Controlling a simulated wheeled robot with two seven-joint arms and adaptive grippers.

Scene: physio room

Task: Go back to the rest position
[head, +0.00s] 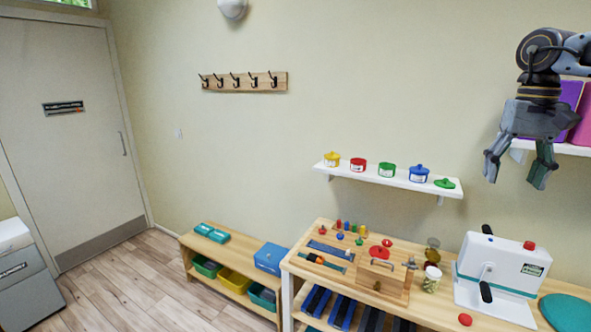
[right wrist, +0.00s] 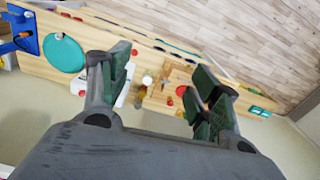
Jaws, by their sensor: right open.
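My right gripper (head: 520,168) hangs at the upper right of the head view, in front of the wall and the right-hand shelf. Its fingers point down, spread apart, with nothing between them. In the right wrist view the gripper (right wrist: 165,92) also shows its two fingers wide apart, with the wooden table (right wrist: 68,72) far beyond them. My left gripper is not in either view.
The wooden table (head: 395,298) below holds a white hand-cranked device (head: 500,270), a latched wooden box (head: 378,280) and a teal disc (head: 566,312). A wall shelf (head: 395,182) carries several coloured pots. A low shelf unit stands left, with open floor (head: 135,285) near the door.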

